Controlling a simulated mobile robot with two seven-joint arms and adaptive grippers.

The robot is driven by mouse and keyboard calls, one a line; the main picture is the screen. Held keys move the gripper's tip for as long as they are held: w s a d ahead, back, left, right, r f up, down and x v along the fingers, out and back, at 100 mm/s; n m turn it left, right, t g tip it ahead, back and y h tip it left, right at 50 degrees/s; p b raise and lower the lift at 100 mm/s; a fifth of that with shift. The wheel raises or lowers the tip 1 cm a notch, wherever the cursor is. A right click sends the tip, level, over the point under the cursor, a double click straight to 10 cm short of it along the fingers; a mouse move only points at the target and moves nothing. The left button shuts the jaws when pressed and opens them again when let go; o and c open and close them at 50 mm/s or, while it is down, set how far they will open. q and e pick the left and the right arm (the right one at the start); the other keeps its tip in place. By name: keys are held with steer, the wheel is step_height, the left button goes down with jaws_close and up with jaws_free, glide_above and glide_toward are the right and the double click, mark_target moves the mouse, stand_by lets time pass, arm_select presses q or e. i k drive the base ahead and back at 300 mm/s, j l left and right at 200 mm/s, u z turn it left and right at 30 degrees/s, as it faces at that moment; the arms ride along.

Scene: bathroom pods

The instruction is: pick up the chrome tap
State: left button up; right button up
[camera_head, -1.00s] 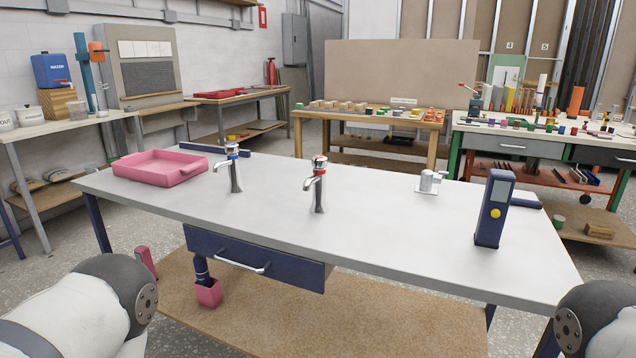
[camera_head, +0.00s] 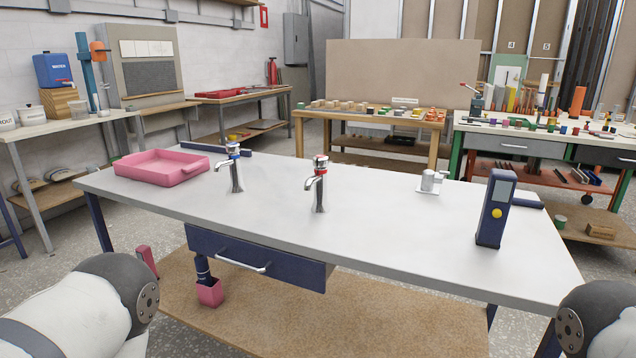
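Two tall chrome taps stand upright on the pale tabletop. One tap with a blue ring (camera_head: 236,177) is left of centre, and one tap with a red ring (camera_head: 319,191) is near the middle. A shorter, squat silver fitting (camera_head: 430,182) stands further right near the back edge. I cannot tell from looks alone which one is the chrome tap. Neither of my grippers is in view; only parts of my arms show at the lower left and lower right corners. Nothing touches the taps.
The worktable (camera_head: 390,240) also holds a pink tray (camera_head: 161,180) at the left and a dark blue upright device (camera_head: 494,208) with a yellow button at the right. A blue drawer (camera_head: 258,262) sits under the front edge. The tabletop between the items is clear.

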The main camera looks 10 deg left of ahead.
mark_target(320, 205)
steer(key=i+j+z, duration=0.2)
steer(key=j, duration=0.2)
steer(key=i+j+z, duration=0.2)
steer(key=k+j+z, duration=0.2)
steer(key=j, duration=0.3)
steer(key=i+j, duration=0.15)
steer(key=i, duration=0.3)
